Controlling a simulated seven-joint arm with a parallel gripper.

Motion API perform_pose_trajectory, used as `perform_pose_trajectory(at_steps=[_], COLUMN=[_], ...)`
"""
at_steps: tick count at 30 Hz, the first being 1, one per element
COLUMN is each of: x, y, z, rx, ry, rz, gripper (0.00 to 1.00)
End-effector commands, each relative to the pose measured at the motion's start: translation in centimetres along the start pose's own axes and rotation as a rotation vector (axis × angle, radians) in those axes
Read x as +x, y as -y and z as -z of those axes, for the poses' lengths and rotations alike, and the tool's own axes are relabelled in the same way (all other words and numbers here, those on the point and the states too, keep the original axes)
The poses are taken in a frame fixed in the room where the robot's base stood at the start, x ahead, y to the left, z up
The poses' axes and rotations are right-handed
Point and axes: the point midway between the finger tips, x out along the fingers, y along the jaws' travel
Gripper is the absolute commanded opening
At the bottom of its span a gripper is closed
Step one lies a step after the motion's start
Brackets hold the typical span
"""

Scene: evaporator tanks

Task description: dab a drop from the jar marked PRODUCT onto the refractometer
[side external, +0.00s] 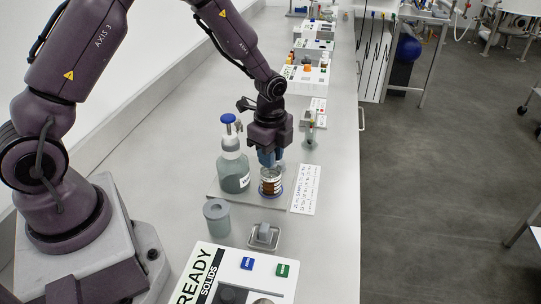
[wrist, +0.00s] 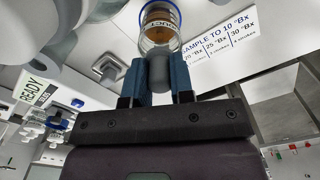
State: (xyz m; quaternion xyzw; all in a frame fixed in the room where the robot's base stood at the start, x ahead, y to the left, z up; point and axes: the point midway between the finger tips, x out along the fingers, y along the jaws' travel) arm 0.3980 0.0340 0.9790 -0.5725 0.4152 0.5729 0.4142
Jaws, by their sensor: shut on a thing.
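The jar (side external: 270,187) holds amber-brown liquid and stands on a grey mat in the side view. In the wrist view the jar (wrist: 161,28) shows lettering, partly readable as PRODUCT. My gripper (side external: 269,160) points down directly over the jar. In the wrist view my gripper's blue fingers (wrist: 158,78) are shut on a grey rounded piece (wrist: 158,70), seemingly a handle, in line with the jar mouth. Its lower end is hidden, so I cannot tell whether it touches the liquid. A white unit marked READY and SOLIDS (side external: 255,255), apparently the refractometer, stands at the front.
A blue-capped bottle (side external: 233,165) stands close left of the jar. A grey cup (side external: 217,218) and a small tray with a grey block (side external: 264,236) lie between jar and unit. A printed card (side external: 305,190) lies right. More instruments line the bench behind.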

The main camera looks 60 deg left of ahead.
Motion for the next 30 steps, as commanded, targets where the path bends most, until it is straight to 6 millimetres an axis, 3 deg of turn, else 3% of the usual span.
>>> perform_pose_trajectory(at_steps=[21, 30], x=[-5.8, -6.7], y=[0.1, 0.0], z=[0.0, 0.0], rx=[-0.001, 0.0], ry=[-0.001, -0.001], rz=[0.003, 0.001], gripper=[0.0, 0.0])
